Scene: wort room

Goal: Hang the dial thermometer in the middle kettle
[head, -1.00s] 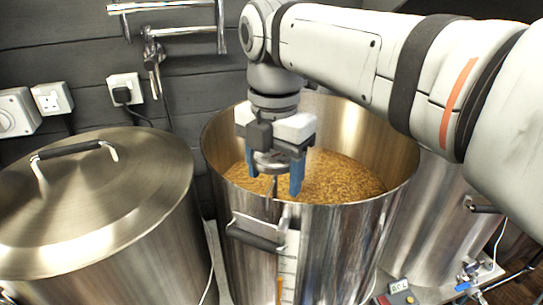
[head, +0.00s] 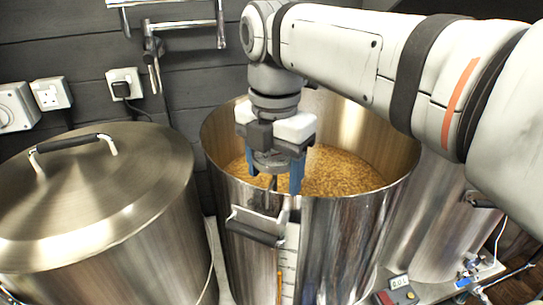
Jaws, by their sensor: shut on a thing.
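The middle kettle (head: 345,235) is an open steel pot holding golden grain mash (head: 340,172). My gripper (head: 273,175) is over its near rim, with blue fingers pointing down. It is shut on the dial thermometer (head: 268,161), whose round metal head shows edge-on between the fingers. Part of a dark stem or clip (head: 270,188) shows below the head at the near rim. I cannot tell whether it touches the rim. The dial face and the lower end of the stem are hidden.
A lidded kettle (head: 95,200) stands at the left, its black-handled lid on. Another steel kettle (head: 440,225) is at the right, partly behind my arm. The middle kettle's front handle (head: 255,231) juts out below the gripper.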

